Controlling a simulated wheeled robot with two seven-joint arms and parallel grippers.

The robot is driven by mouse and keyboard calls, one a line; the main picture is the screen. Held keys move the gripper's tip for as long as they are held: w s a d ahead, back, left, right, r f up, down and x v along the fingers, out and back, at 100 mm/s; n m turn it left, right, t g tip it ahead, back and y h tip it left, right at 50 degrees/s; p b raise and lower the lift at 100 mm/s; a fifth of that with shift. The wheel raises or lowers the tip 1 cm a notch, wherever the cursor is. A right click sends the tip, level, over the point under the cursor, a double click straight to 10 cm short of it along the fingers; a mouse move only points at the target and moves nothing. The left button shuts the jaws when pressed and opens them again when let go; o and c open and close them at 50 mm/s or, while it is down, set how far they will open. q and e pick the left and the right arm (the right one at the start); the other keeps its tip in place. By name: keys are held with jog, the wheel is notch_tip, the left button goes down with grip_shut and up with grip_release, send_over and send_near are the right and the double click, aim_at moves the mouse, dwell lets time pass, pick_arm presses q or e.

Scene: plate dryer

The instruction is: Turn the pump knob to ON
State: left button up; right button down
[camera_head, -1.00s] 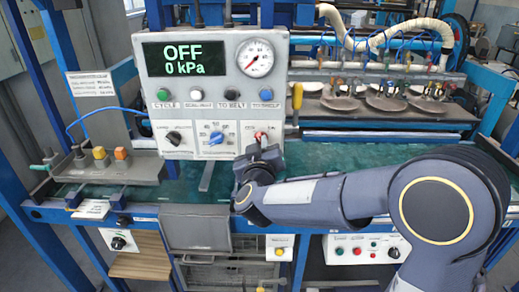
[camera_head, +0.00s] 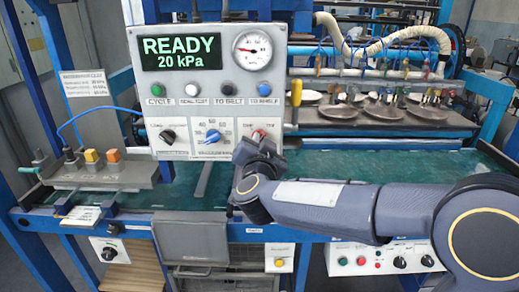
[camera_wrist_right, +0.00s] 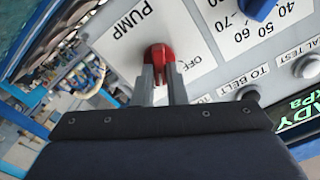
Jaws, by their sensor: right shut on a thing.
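The red pump knob (camera_wrist_right: 158,58) sits on its white label marked PUMP in the right wrist view. My right gripper (camera_wrist_right: 160,76) is shut on it, with one finger on each side. In the head view the knob (camera_head: 258,134) shows as a small red spot at the lower right of the control panel (camera_head: 225,88), just beyond my right gripper (camera_head: 256,146). The display (camera_head: 181,53) reads READY and 20 kPa. The gauge (camera_head: 252,50) stands to its right. My left gripper is not in view.
A blue knob (camera_head: 212,136) and a black knob (camera_head: 167,136) sit left of the pump knob. Several buttons line the panel above them. A yellow handle (camera_head: 296,93) stands just right of the panel. Several plates (camera_head: 338,112) lie on the rack behind.

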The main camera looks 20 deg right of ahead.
jog(key=shift+f+m+b, duration=0.15)
jog(key=shift+m+b, duration=0.5)
jog(key=shift+m, duration=0.65)
jog(key=c, duration=1.5)
grip_release()
jog(key=shift+o, duration=0.2)
jog(key=shift+s, duration=0.1)
jog(key=v, duration=0.7)
jog(key=shift+s+b, duration=0.35)
jog(key=shift+b, duration=0.05)
jog(key=shift+a, duration=0.1)
